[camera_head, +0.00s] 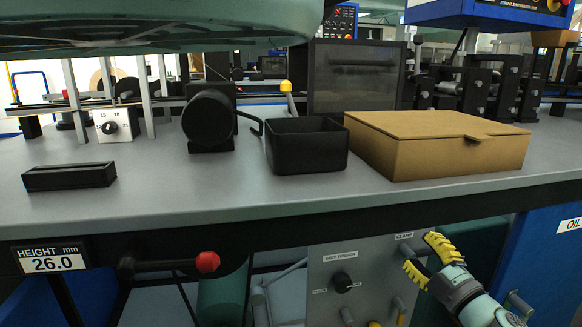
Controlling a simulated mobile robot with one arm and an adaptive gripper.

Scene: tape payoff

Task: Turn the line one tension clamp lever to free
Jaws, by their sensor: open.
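A grey control panel (325,265) hangs below the front edge of the bench. It carries a black rotary knob (342,282) under a label that seems to read MELT TRIGGER, and a CLAMP label (404,236) at its upper right. Small metal levers show at its bottom edge, one (397,308) under the CLAMP side; their lower parts are cut off. I cannot tell which lever is the line one tension clamp. My gripper (418,251) is open at the panel's right side, its yellow ridged fingers beside the CLAMP label. I see nothing held between them.
A lever with a red knob (207,262) sticks out below the bench beside the HEIGHT 26.0 display (53,264). On the bench stand a black bin (306,160), a cardboard box (430,150) and a black block (69,177). A blue cabinet marked OIL (550,265) is at right.

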